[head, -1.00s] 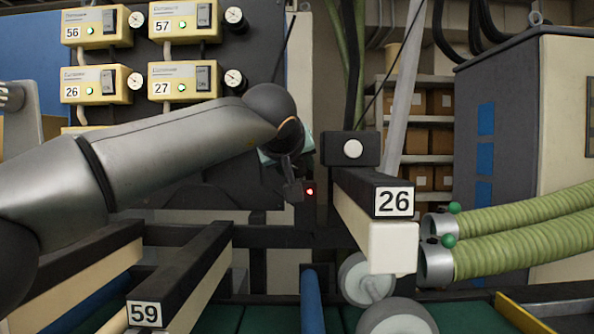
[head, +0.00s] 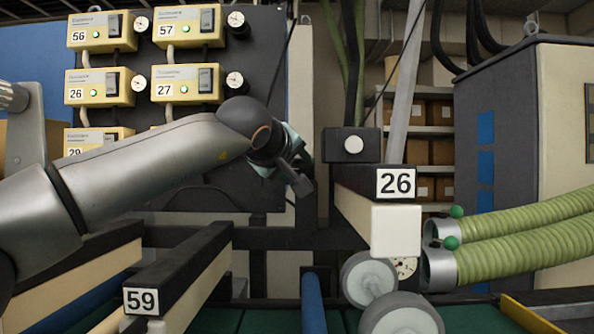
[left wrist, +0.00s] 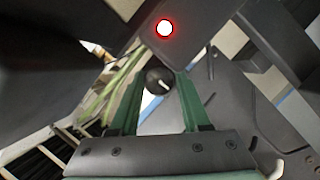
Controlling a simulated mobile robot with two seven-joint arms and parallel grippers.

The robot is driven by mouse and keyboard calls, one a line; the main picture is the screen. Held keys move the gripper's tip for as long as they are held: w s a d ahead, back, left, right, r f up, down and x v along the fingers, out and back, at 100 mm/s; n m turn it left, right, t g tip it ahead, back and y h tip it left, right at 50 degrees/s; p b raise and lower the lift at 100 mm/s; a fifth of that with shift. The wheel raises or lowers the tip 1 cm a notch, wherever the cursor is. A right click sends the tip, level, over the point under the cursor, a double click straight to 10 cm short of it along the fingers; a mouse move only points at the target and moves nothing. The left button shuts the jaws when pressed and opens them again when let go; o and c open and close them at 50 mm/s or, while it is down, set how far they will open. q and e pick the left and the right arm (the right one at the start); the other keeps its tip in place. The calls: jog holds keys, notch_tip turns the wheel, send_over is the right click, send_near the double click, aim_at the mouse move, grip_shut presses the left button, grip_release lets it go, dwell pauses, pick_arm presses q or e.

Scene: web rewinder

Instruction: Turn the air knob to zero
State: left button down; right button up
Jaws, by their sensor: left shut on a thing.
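In the left wrist view the air knob (left wrist: 159,80) is a small round black knob with a white pointer mark. The pointer slants down to the right in that picture. My left gripper (left wrist: 156,88) has its two green fingers on either side of the knob and is shut on it. In the head view my left gripper (head: 290,160) is at the dark machine frame, left of the label 26 arm, and my own wrist hides its fingertips and the knob. The scale around the knob cannot be read. My right gripper is not in view.
A glowing red-ringed white light (left wrist: 164,28) sits on a dark part near the knob. The black-topped arm with label 26 (head: 397,184) juts out right of my gripper. Yellow control boxes (head: 101,87) hang behind my arm. Green hoses (head: 520,240) lie at right.

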pick_arm(q)
jog(key=c, duration=0.7)
grip_release()
jog(key=shift+o, duration=0.2)
jog(key=shift+s, duration=0.1)
jog(key=shift+s+a+b, duration=0.15)
jog(key=shift+s+b, duration=0.2)
jog(key=shift+b, duration=0.05)
jog(key=b+v, duration=0.4)
jog(key=v, duration=0.7)
jog(key=shift+s+r, duration=0.2)
jog(key=shift+s, duration=0.1)
